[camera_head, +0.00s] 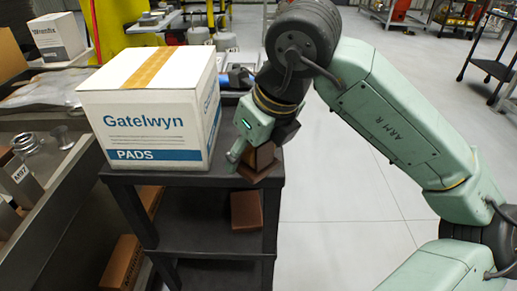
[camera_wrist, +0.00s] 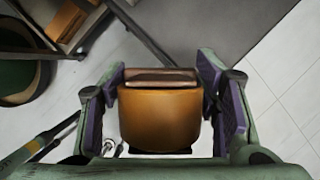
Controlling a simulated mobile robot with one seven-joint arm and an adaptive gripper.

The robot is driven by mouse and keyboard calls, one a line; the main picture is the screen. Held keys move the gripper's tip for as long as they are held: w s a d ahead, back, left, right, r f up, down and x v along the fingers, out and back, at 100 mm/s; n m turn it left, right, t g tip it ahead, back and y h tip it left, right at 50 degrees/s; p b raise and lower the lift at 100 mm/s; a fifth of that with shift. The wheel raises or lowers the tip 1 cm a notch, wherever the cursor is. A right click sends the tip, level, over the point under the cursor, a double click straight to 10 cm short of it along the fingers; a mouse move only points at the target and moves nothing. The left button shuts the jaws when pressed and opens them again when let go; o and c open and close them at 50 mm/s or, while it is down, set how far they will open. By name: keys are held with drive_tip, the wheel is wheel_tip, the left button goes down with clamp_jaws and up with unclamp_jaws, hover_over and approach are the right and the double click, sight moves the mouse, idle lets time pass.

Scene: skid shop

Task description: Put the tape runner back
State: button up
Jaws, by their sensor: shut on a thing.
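My gripper (camera_head: 256,160) is over the right front corner of the dark cart, beside the white carton. In the wrist view my gripper (camera_wrist: 163,92) has its purple pads on either side of an amber-brown rounded thing with a dark brown block-like end, which looks like the tape runner (camera_wrist: 160,120). In the head view the tape runner (camera_head: 263,158) shows only as a brown shape, partly hidden by the fingers. I cannot tell whether it touches the cart top. The Gatelwyn PADS carton (camera_head: 150,105) has tan tape along its closed top.
The dark cart (camera_head: 195,178) has a lower shelf with a brown box (camera_head: 246,210) on it. A grey bench (camera_head: 55,185) with metal parts stands at left. A blue item (camera_head: 236,77) lies behind the carton. Open pale floor (camera_head: 340,190) lies to the right.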

drive_tip(key=w+p, duration=0.1)
drive_tip(key=w, duration=0.4)
drive_tip(key=w+f+p, duration=0.1)
drive_tip(key=w+p, duration=0.1)
drive_tip(key=w, duration=0.3)
drive_tip(key=w+d+p, duration=0.1)
drive_tip(key=w, duration=0.4)
drive_tip(key=shift+w+f+p, duration=0.3)
drive_tip(key=shift+p, duration=0.05)
drive_tip(key=shift+w+f, duration=0.1)
drive_tip(key=shift+w, duration=0.1)
wheel_tip(320, 180, down, 3)
drive_tip(key=shift+p, duration=0.65)
drive_tip(key=shift+f, duration=0.25)
drive_tip(key=shift+f+b, duration=0.2)
drive_tip(key=shift+b, duration=0.1)
drive_tip(key=o, duration=1.1)
